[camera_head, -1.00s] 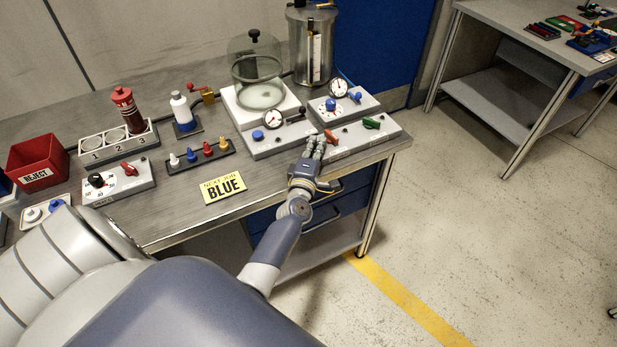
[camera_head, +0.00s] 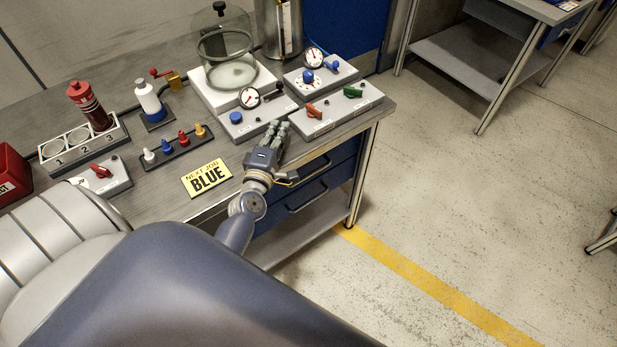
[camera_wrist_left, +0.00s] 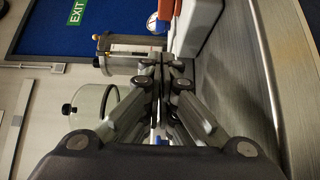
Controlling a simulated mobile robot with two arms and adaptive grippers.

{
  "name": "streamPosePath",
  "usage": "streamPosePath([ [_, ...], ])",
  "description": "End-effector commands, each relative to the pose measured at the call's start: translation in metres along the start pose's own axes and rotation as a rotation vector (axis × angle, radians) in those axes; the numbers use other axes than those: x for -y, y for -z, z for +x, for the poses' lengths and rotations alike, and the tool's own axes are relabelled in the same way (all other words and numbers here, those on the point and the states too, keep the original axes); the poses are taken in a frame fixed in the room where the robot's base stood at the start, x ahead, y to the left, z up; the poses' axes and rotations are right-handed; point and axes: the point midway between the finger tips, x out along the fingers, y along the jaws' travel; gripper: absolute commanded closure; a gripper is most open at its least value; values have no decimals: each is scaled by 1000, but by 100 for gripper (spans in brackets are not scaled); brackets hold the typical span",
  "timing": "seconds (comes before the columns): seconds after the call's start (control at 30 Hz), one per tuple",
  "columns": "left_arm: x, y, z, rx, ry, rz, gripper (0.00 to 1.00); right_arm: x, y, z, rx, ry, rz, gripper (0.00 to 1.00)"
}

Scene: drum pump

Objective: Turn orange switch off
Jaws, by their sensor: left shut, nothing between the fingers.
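The orange switch (camera_head: 314,111) sits on a grey panel box near the front right of the bench, left of the green switch (camera_head: 353,91). Its handle lies slantwise; the label below it is too small to read. My left gripper (camera_head: 277,126) is shut and empty at the bench's front edge, left of the orange switch and apart from it. In the left wrist view, the shut fingers (camera_wrist_left: 166,62) point ahead, and an orange-red part (camera_wrist_left: 197,10) shows at the top, right of the fingertips. My right gripper is not in view.
A box with a blue knob (camera_head: 235,118) and a gauge (camera_head: 250,97) stands just behind my left gripper. A glass bell jar (camera_head: 226,45) stands farther back. A yellow "BLUE" card (camera_head: 207,178) lies at the left front.

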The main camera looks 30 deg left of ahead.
Motion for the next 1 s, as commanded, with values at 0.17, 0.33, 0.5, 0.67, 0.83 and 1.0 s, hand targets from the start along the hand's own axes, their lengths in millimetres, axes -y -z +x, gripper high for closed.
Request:
streamPosePath([
  [0.17,3,0,-38,-1,3,1,100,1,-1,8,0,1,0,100],
  [0.33,-2,-13,-58,46,10,40,100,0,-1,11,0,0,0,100],
  [0.5,2,-47,-64,171,51,165,100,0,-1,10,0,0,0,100],
  [0.67,22,-71,-72,266,108,280,100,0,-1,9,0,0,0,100],
  [0.83,52,-85,-80,329,167,376,100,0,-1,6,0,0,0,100],
  [1.0,83,-94,-88,377,223,456,100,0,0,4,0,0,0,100],
])
